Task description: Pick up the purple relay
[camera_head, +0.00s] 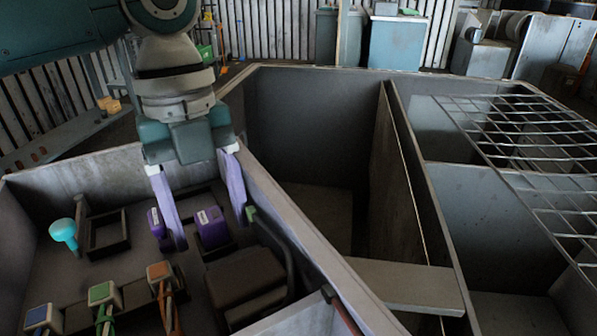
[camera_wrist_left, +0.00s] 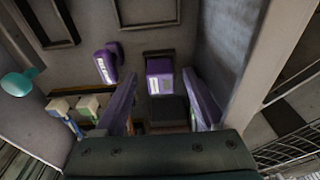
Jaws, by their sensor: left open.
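Two purple blocks with white labels are inside the grey housing, and I cannot tell for sure which is the relay. One purple block (camera_head: 212,229) sits near the right wall of the compartment; in the left wrist view this block (camera_wrist_left: 160,83) shows between the finger ends. The other purple block (camera_head: 156,223) is just left of it, partly behind a finger, and in the left wrist view it (camera_wrist_left: 104,65) lies outside the fingers. My left gripper (camera_head: 212,234) is open with purple fingers pointing down, one either side of the first block. Contact is not visible. My right gripper is not in view.
A cyan knob (camera_head: 63,232) stands at the left by a dark square frame (camera_head: 107,232). Blue, green and orange-topped connectors (camera_head: 103,293) with wires are in front. A dark brown block (camera_head: 243,278) lies nearby. The compartment wall (camera_head: 275,208) rises close to the gripper's right.

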